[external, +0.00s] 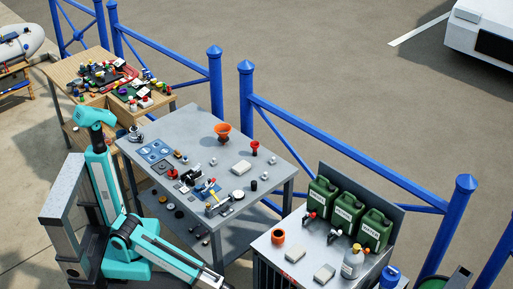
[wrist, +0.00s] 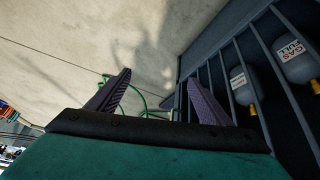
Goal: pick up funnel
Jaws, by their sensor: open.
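An orange funnel-shaped piece (external: 222,131), most likely the funnel, stands at the back of the grey metal table (external: 200,113) in the external view. My gripper (wrist: 158,88) shows in the wrist view with its two dark fingers spread wide and nothing between them. In the external view my arm runs down to the bottom edge, and I cannot make out the gripper there. The funnel is not in the wrist view, and my gripper is well away from it.
Near the funnel stand a red piece (external: 255,147) and a pale block (external: 241,167). A right-hand bench holds green jerrycans (external: 346,211) and an orange pot (external: 278,237). In the wrist view a barred rack (wrist: 235,75) with gas bottles (wrist: 299,60) is close on the right.

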